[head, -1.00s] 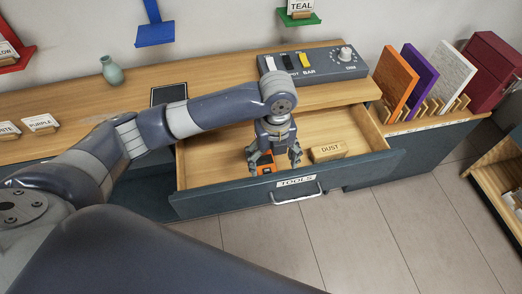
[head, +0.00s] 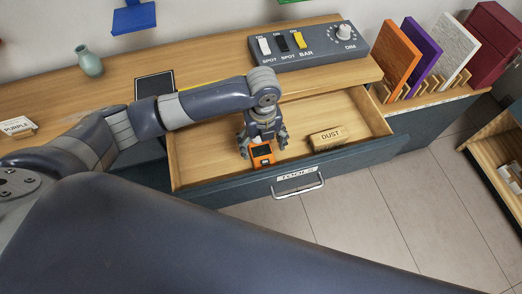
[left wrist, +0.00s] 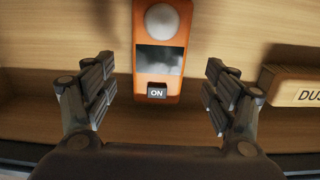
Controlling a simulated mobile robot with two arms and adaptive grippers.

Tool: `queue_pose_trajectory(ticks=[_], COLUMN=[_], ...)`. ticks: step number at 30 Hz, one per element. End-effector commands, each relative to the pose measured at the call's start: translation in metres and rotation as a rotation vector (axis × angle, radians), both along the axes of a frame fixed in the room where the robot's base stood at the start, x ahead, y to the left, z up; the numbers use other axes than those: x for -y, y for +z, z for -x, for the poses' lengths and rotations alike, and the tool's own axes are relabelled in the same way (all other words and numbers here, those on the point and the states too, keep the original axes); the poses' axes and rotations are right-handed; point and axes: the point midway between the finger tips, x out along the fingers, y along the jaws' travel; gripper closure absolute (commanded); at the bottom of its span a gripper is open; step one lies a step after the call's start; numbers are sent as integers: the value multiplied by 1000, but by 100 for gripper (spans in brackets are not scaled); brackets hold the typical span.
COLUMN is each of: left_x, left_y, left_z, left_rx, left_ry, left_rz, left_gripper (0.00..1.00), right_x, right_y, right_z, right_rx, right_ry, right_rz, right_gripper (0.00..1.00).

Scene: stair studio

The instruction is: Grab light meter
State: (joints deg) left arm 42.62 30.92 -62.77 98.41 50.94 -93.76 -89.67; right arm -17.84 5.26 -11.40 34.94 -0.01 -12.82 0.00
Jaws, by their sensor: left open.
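The light meter (head: 262,153) is a small orange device with a dark screen, lying in the open drawer labelled TOOLS. In the left wrist view the orange meter (left wrist: 157,60) shows a pale round dome, a grey screen and a dark ON button. My left gripper (head: 264,148) is in the drawer, right at the meter. In the left wrist view its two open fingers (left wrist: 158,85) stand left and right of the meter, with a gap on each side. My right gripper is not in view.
A wooden DUST block (head: 328,136) lies in the drawer to the right of the meter. The drawer front (head: 300,182) rises on the near side. A grey switch box (head: 308,46) stands on the counter behind. The drawer's right part is clear.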

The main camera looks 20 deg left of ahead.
Motion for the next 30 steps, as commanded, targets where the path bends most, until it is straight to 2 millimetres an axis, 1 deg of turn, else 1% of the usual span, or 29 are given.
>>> queue_pose_trajectory(ticks=[1,3,6,11,15,20,21,22,30], left_x=[-1,-2,-1,-1,-2,-2,-2,-2,-2], left_y=[-10,-20,-31,-35,-35,-35,-35,-35,-35], left_z=[1,2,1,1,1,1,1,1,1], left_rx=[-4,-4,-2,1,1,1,1,0,1], left_ry=[1,0,0,-1,-1,-1,-1,-1,-1], left_rz=[-2,-1,-1,-1,-1,-1,-1,-1,-1], left_gripper=[22,22,22,22,22,58,67,72,72], right_x=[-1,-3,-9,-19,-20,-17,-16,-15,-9], right_y=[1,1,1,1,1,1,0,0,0], right_z=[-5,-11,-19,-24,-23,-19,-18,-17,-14], right_rx=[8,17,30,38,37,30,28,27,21], right_ry=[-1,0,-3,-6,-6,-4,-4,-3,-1], right_rz=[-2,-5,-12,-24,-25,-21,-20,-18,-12], right_gripper=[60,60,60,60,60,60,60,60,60])
